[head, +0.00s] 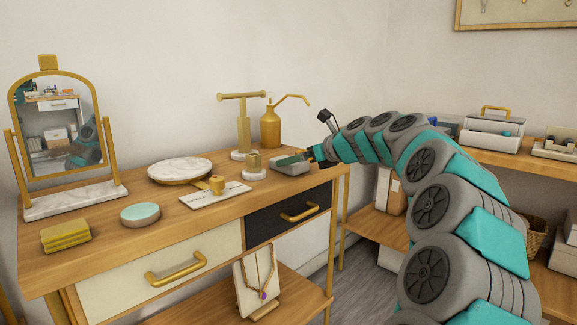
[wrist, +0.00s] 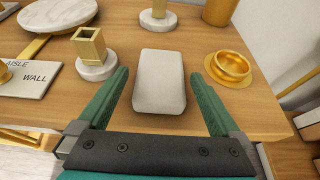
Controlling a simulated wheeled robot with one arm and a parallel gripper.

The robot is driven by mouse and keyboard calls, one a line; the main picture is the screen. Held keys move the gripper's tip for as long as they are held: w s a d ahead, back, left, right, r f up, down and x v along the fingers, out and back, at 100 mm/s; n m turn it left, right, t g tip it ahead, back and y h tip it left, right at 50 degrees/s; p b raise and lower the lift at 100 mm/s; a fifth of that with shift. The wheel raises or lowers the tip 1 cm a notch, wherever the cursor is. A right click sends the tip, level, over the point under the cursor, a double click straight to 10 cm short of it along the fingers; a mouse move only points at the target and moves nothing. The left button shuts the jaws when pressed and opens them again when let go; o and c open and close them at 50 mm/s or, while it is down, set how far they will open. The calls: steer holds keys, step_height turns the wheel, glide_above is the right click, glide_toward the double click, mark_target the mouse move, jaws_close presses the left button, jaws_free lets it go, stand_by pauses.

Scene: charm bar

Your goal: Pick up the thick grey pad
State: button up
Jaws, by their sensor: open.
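The thick grey pad (wrist: 160,78) is a pale grey rounded block lying flat on the wooden table top. In the wrist view it lies between the two green fingers of my gripper (wrist: 160,76), with a gap on each side. My gripper is open and holds nothing. In the head view the pad (head: 291,169) shows at the right end of the table, partly covered by my gripper (head: 300,158).
A brass square holder on a marble base (wrist: 91,56) stands left of the pad, and a brass bowl (wrist: 231,68) stands right of it. Behind are a marble-based stand (wrist: 157,20) and a brass bottle (head: 270,128). A printed card (wrist: 28,80) lies farther left.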

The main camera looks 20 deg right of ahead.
steer(key=x, duration=0.4)
steer(key=shift+r, duration=0.1)
steer(key=shift+d, duration=0.1)
steer(key=c, duration=1.2)
